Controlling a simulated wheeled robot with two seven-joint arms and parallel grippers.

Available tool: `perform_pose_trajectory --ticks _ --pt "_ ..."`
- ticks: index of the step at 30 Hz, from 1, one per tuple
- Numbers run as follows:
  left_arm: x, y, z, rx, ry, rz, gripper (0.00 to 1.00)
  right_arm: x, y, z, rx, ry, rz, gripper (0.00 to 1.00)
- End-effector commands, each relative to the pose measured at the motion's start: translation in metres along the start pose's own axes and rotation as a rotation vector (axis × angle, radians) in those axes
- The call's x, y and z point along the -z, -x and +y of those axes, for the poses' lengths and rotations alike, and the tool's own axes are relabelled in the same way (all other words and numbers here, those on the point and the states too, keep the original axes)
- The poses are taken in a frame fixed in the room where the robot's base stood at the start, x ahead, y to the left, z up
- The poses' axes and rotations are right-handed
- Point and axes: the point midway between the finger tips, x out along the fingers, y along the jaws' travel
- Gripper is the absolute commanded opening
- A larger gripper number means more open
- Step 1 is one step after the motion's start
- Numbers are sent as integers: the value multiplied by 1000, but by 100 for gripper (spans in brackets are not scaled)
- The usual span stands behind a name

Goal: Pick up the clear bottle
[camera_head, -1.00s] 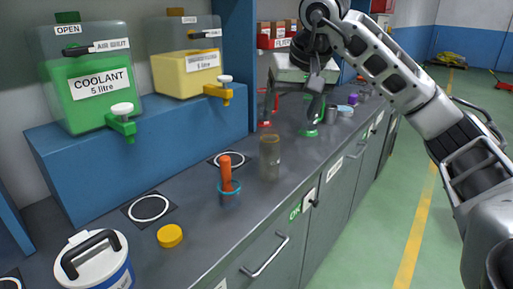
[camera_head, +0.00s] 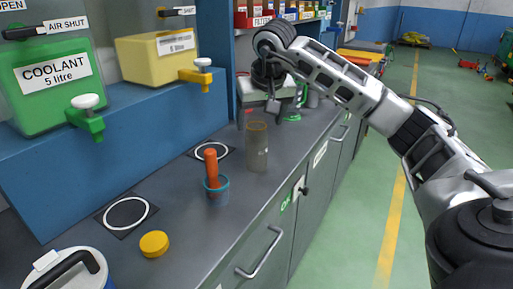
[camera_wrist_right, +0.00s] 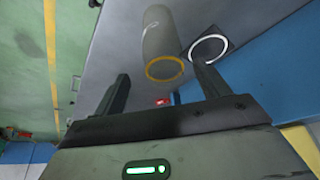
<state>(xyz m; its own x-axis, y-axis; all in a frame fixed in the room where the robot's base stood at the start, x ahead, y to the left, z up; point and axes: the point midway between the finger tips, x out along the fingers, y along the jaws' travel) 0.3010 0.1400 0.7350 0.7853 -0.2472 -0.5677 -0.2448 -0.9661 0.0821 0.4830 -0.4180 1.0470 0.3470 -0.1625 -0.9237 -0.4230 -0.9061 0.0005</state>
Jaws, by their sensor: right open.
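The clear bottle (camera_head: 257,150) is a see-through cylinder with a brownish-yellow rim, upright on the dark grey counter. My right gripper (camera_head: 272,106) is just beyond and above it in the head view, partly hidden by its own wrist. In the right wrist view the bottle (camera_wrist_right: 160,38) shows ahead, with its yellow rim toward me. The open fingers (camera_wrist_right: 160,66) point toward it, one to each side in the picture, with nothing between them at their base. The bottle appears apart from the fingers. My left gripper is out of view.
A blue cup with an orange-handled tool (camera_head: 216,190) stands close to the bottle, at its near left.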

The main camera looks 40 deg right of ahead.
Motion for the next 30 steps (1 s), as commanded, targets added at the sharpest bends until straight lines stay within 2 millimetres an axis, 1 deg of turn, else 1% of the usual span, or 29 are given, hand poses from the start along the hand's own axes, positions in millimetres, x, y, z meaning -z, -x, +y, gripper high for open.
perform_pose_trajectory --ticks 6,9,12,18,20,21,23,24,30 --pt "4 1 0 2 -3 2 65 1 -33 -6 -1 -1 -5 74" --pt "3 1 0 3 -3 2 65 1 -44 -5 0 0 -4 74" --pt "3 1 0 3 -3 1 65 1 -48 -5 1 0 0 74" --pt "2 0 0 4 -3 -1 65 1 -48 -5 1 0 0 74" --pt "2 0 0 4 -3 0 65 1 -48 -5 1 0 0 58" --pt "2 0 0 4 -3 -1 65 1 -48 -5 1 0 0 47" --pt "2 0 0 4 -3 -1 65 1 -48 -5 1 0 0 30" --pt "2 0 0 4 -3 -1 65 1 -48 -5 1 0 0 26" --pt "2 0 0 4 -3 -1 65 1 -48 -5 1 0 0 26"
